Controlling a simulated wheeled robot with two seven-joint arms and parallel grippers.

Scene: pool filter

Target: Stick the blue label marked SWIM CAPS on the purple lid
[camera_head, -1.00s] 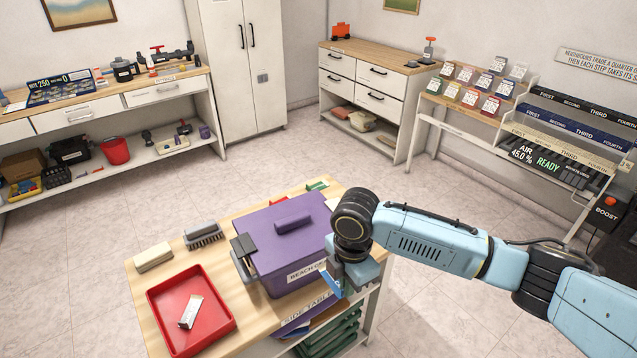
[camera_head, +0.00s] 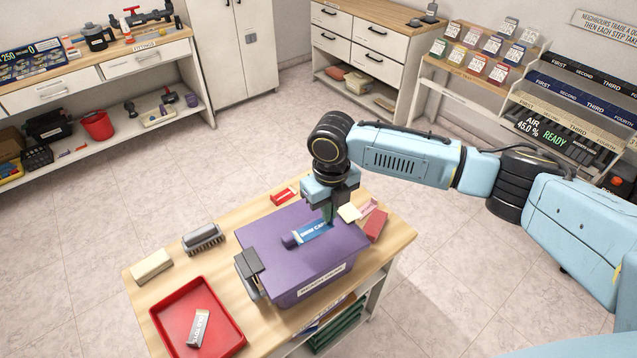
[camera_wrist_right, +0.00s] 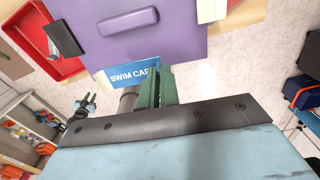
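The purple lid (camera_head: 337,245) sits on a purple box on the wooden-topped side table, with a raised handle (camera_head: 291,239) near its middle. It also shows in the right wrist view (camera_wrist_right: 185,25). The blue SWIM CAPS label (camera_head: 312,232) is held at one end by my right gripper (camera_head: 328,213), over the lid's far part. In the right wrist view, the label (camera_wrist_right: 128,76) sticks out from the green fingers (camera_wrist_right: 157,92), across the lid's edge; its last letters are hidden. I cannot tell whether it touches the lid. My left gripper is out of view.
A red tray (camera_head: 232,340) with a small white label, a cream block (camera_head: 152,266) and a brush (camera_head: 203,238) are on the table's left. Red and cream pieces (camera_head: 376,226) lie right of the lid. A dark clip (camera_head: 248,263) is at the box's left side.

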